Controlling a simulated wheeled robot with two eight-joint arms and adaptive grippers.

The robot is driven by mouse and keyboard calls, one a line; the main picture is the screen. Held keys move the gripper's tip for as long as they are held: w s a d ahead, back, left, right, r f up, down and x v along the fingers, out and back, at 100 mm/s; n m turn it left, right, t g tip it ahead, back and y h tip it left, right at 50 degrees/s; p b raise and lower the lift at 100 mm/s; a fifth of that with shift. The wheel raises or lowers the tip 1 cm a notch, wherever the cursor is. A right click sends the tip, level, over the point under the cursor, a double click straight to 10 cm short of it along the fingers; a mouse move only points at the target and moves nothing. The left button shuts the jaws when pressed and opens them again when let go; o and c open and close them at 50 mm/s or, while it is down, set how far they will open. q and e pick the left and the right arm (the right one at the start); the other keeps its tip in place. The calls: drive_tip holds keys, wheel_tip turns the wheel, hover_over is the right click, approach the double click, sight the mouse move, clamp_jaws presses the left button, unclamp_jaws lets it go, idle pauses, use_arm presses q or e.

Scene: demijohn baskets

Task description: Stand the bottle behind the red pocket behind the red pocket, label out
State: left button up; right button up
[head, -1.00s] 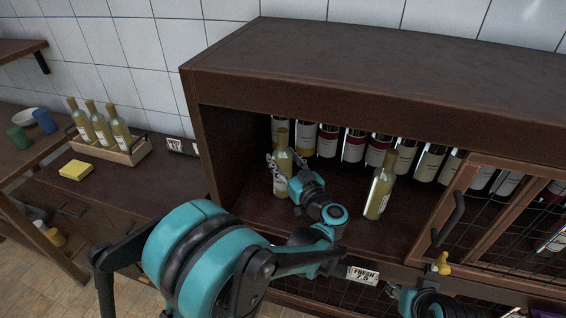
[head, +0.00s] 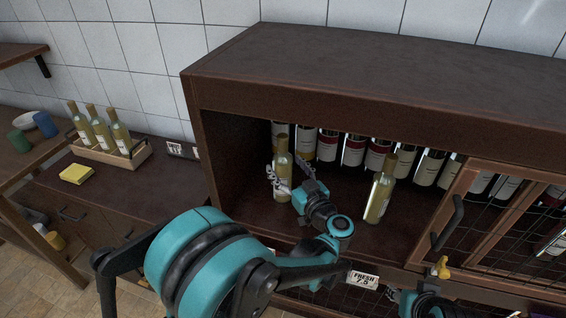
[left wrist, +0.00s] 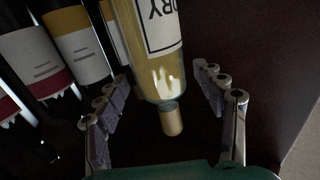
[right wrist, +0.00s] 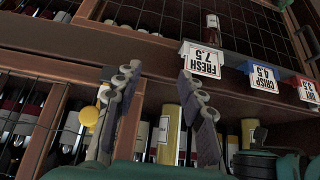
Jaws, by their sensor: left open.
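A yellow-green bottle (head: 283,160) stands upright on the open shelf near its left end. My left gripper (head: 280,182) is open. Its fingers (left wrist: 165,105) are on either side of the bottle, with gaps visible. The red pocket (right wrist: 303,88) with a price card shows at the right edge of the right wrist view; my left arm hides it in the head view. My right gripper (right wrist: 155,85) is open and empty, below the shelf front; only its arm shows in the head view.
Another yellow-green bottle (head: 379,195) stands to the right on the shelf. A row of dark bottles (head: 378,152) fills the back. A FRESH card (head: 362,279) and a blue pocket (right wrist: 262,75) are on the front edge. A wire-mesh door (head: 500,215) is at the right.

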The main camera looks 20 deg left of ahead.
use_arm(q)
drive_tip(key=p+v, duration=0.1)
drive_tip(key=v, duration=0.9)
drive_tip(key=w+d+r+m+t+h, duration=0.2)
drive_tip(key=r+m+t+h, duration=0.25)
drive_tip(key=r+h, duration=0.3)
drive_tip(key=w+d+r+m+t+h, duration=0.1)
drive_tip(key=d+r+m+t+h, duration=0.15)
drive_tip(key=r+m+h, duration=0.4)
drive_tip(key=s+a+f+n+g+y, duration=0.1)
drive_tip(key=s+a+f+g, duration=0.5)
drive_tip(key=s+f, duration=0.4)
drive_tip(key=s+a+f+n+g, duration=0.1)
drive_tip(key=s+a+f+g, duration=0.6)
drive_tip(key=s+f, duration=0.3)
drive_tip(key=shift+f+y, duration=0.4)
drive_tip(key=shift+f, duration=0.25)
